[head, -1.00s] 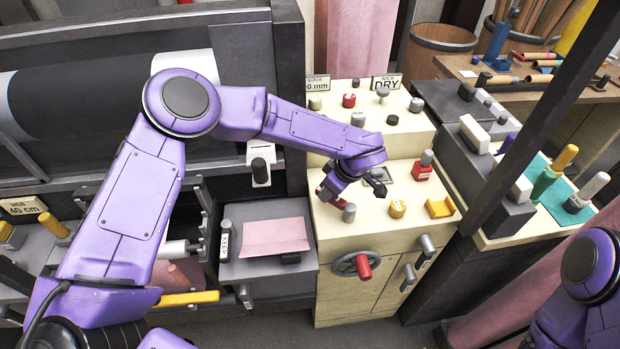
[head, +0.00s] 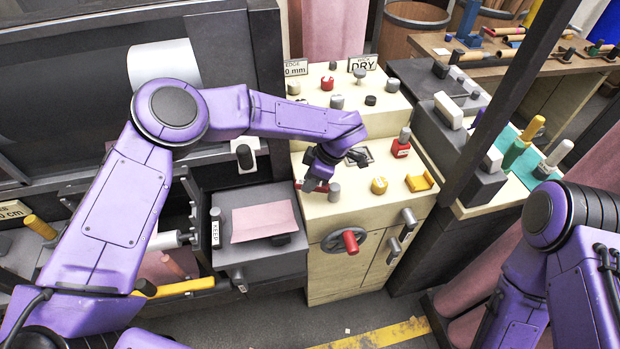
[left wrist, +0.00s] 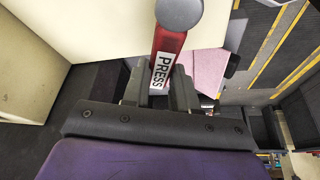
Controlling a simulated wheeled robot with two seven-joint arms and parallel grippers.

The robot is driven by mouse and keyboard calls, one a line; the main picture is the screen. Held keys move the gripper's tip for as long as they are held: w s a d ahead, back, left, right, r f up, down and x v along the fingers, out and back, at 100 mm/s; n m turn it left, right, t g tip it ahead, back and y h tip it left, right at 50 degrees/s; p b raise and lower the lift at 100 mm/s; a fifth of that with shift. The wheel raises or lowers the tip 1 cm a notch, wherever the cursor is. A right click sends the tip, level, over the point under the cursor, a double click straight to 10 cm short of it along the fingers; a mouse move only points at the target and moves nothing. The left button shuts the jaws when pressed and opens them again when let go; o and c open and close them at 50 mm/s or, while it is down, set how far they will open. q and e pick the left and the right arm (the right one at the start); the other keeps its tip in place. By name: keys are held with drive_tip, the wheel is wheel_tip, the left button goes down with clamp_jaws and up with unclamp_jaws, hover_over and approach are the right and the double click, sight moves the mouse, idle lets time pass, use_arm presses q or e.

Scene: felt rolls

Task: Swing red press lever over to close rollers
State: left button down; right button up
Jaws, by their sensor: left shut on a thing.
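The red press lever (left wrist: 171,42) has a round grey end and a white PRESS label in the left wrist view. My left gripper (left wrist: 158,92) is shut on it, with a dark finger on each side by the label. In the head view, my left gripper (head: 317,180) is low over the front left of the cream control console (head: 320,220). The lever shows there only as a bit of red (head: 304,186) beside a grey knob (head: 334,192), mostly hidden by the gripper. I cannot tell which rollers it works. My right gripper is out of view.
A yellow knob (head: 379,186), a yellow bracket (head: 420,182) and a red block (head: 401,148) stand right of the gripper. A handwheel (head: 338,241) juts from the console front. Pink felt (head: 264,221) lies on a grey box to the left. A dark post (head: 505,90) rises at right.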

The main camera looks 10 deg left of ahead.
use_arm(q)
drive_tip(key=shift+s+f, duration=0.15)
drive_tip(key=shift+f, duration=0.05)
drive_tip(key=c, duration=0.9)
unclamp_jaws()
drive_tip(key=shift+a+r, duration=0.1)
drive_tip(key=b+v, duration=0.2)
drive_tip(key=v, duration=0.8)
drive_tip(key=shift+r, duration=0.25)
